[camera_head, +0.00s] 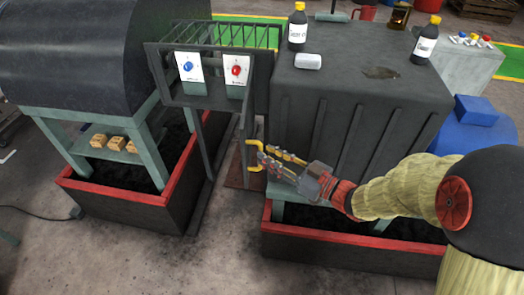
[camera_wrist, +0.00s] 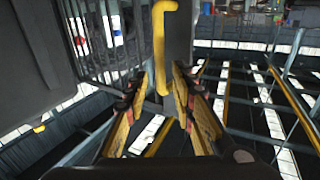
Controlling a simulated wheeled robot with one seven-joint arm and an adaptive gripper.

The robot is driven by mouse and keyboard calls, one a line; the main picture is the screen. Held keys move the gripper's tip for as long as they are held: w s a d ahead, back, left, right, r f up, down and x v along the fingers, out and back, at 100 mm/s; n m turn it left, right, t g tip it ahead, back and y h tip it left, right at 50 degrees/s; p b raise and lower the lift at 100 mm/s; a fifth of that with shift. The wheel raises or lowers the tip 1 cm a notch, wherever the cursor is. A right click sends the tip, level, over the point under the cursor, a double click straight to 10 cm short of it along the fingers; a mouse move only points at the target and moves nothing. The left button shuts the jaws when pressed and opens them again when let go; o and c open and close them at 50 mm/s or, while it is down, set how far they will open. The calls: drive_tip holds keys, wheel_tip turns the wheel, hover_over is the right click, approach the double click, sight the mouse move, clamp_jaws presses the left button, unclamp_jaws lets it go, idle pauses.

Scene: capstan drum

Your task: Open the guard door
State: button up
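The guard door's yellow handle (camera_head: 251,157) is an upright bar with bent ends at the front of a dark metal frame. In the wrist view the handle (camera_wrist: 158,45) stands against a dark grey upright panel (camera_wrist: 179,35), perhaps part of the guard door. My gripper (camera_head: 263,155) reaches the handle from the right in the head view. In the wrist view my gripper (camera_wrist: 160,82) has its two yellow-and-black fingers apart, with the handle's lower part between or just beyond the tips. A gap shows beside each finger, and I cannot tell whether either touches.
A big dark machine block (camera_head: 355,105) stands close behind my arm, with bottles on top. Red-rimmed troughs (camera_head: 130,205) lie at both sides. Floor in front is clear.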

drive_tip(key=v, duration=0.8)
drive_tip(key=shift+s, duration=0.1)
